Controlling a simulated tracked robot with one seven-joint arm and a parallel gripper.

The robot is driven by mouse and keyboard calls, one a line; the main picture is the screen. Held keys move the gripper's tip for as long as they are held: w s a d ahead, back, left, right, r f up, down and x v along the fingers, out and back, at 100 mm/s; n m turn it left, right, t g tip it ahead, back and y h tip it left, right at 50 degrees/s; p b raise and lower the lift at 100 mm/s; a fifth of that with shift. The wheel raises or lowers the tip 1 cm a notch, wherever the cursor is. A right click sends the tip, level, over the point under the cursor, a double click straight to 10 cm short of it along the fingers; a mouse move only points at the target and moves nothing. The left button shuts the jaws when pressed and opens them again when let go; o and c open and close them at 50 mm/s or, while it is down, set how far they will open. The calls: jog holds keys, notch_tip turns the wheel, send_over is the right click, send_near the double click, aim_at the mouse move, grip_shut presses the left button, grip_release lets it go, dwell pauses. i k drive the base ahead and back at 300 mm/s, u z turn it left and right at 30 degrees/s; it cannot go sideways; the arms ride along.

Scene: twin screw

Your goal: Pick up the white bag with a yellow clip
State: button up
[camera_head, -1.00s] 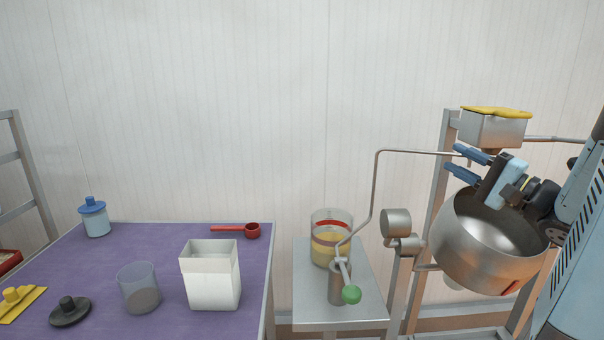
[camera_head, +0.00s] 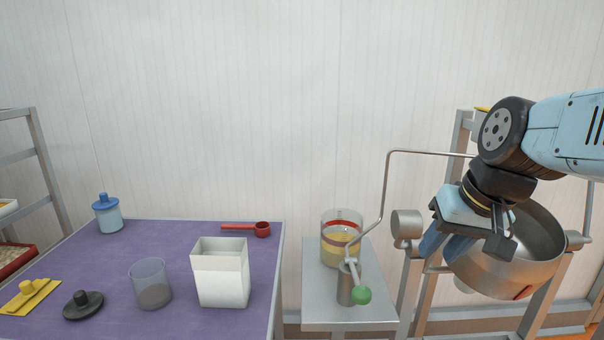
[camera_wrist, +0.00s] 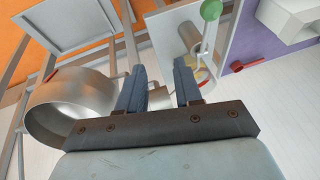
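A white open-topped bag (camera_head: 220,278) stands upright on the purple table (camera_head: 190,232), near its right side. No yellow clip shows on the bag. A flat yellow piece with a raised grip (camera_head: 28,295), possibly the clip, lies apart at the table's left. My gripper (camera_head: 432,245) is off to the right of the table, in front of the metal bowl, pointing down and to the left. In the wrist view my gripper (camera_wrist: 158,72) has its two blue fingers apart with nothing held between them. A white object, likely the bag (camera_wrist: 288,18), shows at the upper right there.
A clear cup (camera_head: 150,285), a black lid (camera_head: 83,305), a blue-lidded jar (camera_head: 107,214) and a red scoop (camera_head: 260,229) are on the table. A metal side stand (camera_head: 350,312) with a beaker (camera_head: 341,240) and a green-knobbed crank (camera_head: 361,295) lies between. The metal bowl (camera_head: 535,235) is behind my arm.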

aim_at(220, 266)
jog(key=u, duration=0.05)
jog(key=k, duration=0.5)
jog(key=u, duration=1.95)
jog(key=k, duration=0.7)
jog(key=z, duration=0.45)
jog(key=i, duration=0.75)
